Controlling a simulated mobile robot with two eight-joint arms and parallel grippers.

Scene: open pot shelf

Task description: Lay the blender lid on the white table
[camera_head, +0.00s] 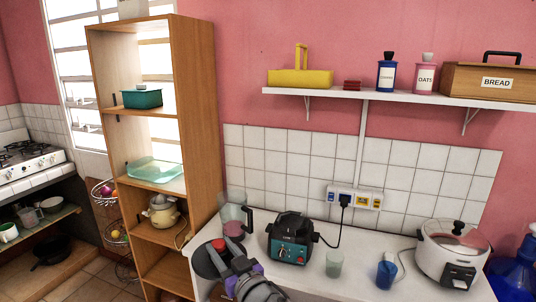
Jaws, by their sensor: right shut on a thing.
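My right gripper (228,252) is at the front left of the white table (325,284), seen from behind and above. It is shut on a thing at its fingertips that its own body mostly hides. A dull pink round piece (234,230), possibly the blender lid, shows just beyond the fingertips. I cannot tell whether it is in the grip or touching the clear jug (228,211) with a black handle behind it. A dark round container (204,263) is beside the gripper on the left. My left gripper is not in view.
A black and teal appliance (290,245) stands right of the gripper, its cord running to the wall sockets. A wooden shelf (200,120) rises at left. Table room shows between the glasses.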

